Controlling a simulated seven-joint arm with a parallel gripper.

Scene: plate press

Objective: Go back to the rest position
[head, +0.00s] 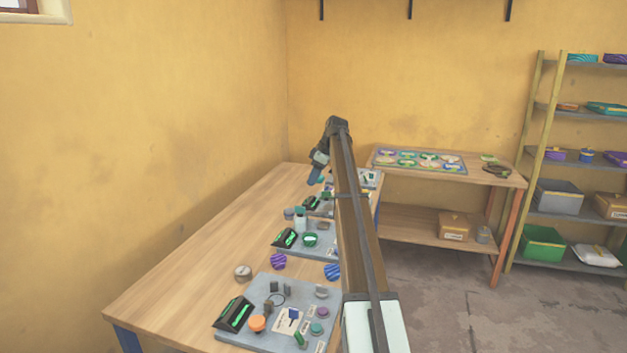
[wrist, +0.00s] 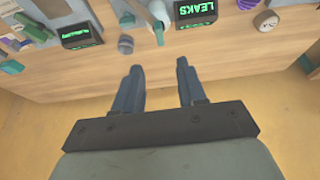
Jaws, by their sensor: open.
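My gripper (wrist: 158,88) is open and empty in the wrist view, its two dark blue-grey fingers apart over the edge of the wooden workbench (wrist: 240,65). In the head view my gripper (head: 315,178) hangs, pointing down, above the far part of the workbench (head: 210,240). My arm stretches from the lower right up to it and hides part of the bench. No held thing shows between the fingers.
Grey panels with buttons and green displays line the bench, the nearest panel (head: 285,315) in front. A dial gauge (head: 243,272) and striped balls, one purple (head: 278,261), lie between panels. A side table (head: 490,176) and shelves (head: 585,115) stand right. The bench's left strip is clear.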

